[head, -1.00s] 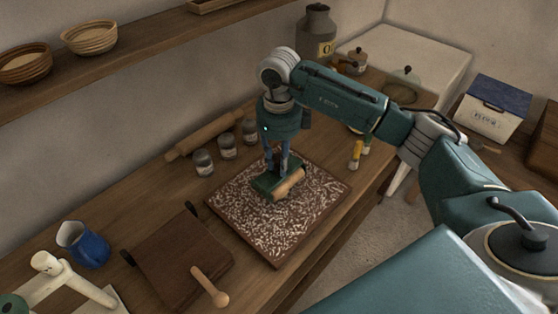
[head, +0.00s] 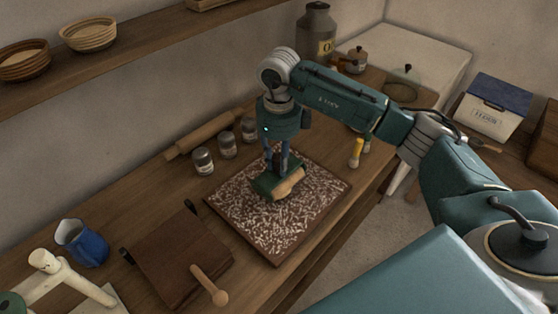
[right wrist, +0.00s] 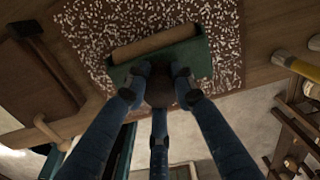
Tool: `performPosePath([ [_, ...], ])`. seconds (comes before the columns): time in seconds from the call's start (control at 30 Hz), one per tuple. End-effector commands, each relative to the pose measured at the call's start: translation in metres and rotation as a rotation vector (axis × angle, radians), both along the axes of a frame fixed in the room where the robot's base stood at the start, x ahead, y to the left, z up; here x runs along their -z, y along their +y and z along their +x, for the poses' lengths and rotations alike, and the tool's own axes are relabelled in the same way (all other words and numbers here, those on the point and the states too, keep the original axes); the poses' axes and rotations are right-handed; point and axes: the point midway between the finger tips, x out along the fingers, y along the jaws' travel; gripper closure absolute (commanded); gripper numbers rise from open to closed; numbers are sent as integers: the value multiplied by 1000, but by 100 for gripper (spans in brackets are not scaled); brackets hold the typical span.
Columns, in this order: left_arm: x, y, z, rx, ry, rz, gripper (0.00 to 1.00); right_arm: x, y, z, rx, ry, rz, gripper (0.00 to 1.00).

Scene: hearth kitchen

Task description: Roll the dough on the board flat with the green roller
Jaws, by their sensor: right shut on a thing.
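A green roller shows as a green frame (head: 262,187) with a tan cylinder (head: 289,187). My right gripper (head: 277,172) is shut on it from above, over the dark brown board (head: 277,262). The frame (right wrist: 203,60) and cylinder (right wrist: 155,44) also show in the right wrist view, with my right gripper (right wrist: 163,75) at the frame. Small whitish bits of dough (head: 245,212) lie spread over most of the board. The roller and gripper hide the board beneath them; whether the cylinder touches the dough is unclear. My left gripper is not in view.
A rolling pin (head: 205,133) and several jars (head: 203,161) stand behind the board. A dark slab (head: 180,262), a wooden tool (head: 209,286) and a blue jug (head: 84,245) are at the left. A yellow-topped thing (head: 356,152) stands close right of the board.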

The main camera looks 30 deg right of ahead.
Motion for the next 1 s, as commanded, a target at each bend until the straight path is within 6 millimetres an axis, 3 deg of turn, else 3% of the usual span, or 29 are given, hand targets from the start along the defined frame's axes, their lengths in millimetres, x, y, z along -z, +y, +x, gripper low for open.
performPosePath([
  [1.0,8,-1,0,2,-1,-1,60,11,0,-1,0,4,-1,100],
])
